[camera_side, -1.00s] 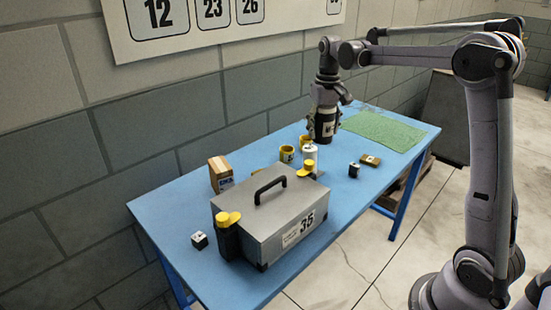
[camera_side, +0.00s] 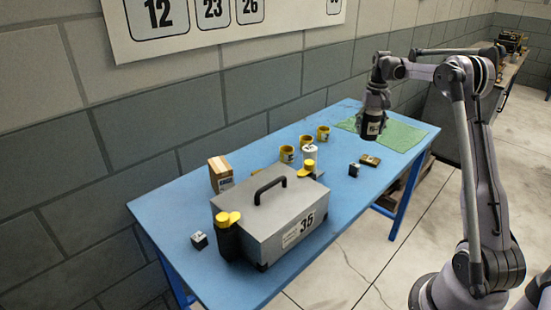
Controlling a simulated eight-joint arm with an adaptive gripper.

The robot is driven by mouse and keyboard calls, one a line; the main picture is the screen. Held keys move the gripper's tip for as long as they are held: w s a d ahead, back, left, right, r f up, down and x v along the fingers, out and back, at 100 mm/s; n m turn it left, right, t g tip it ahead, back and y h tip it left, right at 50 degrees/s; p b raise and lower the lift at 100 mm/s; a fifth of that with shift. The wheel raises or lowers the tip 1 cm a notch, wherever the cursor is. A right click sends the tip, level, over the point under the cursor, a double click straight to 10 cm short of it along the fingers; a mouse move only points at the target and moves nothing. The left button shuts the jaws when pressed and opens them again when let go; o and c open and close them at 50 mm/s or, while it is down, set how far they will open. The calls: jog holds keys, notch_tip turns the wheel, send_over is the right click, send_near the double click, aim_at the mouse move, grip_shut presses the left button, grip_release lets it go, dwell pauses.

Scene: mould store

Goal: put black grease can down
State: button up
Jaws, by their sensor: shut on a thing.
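The black grease can (camera_side: 371,128) has a pale label and hangs upright below my gripper (camera_side: 375,108). My gripper is shut on it, near the left part of the green mat (camera_side: 402,135) at the far end of the blue table (camera_side: 200,265). The can's lower end appears close to the mat's near-left edge. I cannot tell whether it touches the surface.
Yellow cans (camera_side: 305,141) stand in a row left of the gripper, with a white can (camera_side: 310,153) nearby. A small black box (camera_side: 353,170) and a brown item (camera_side: 370,160) lie nearer. A grey case (camera_side: 270,218) fills the front; a carton (camera_side: 220,174) stands behind it.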

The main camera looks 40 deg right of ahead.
notch_tip(320, 180, down, 2)
jog(key=shift+f, duration=0.15)
send_over(330, 165)
jog(key=f, duration=0.7)
jog(key=shift+d+f, duration=0.2)
jog(key=shift+f, duration=2)
jog(key=shift+f, duration=0.15)
jog(key=o, duration=1.5)
jog(key=shift+c, duration=0.2)
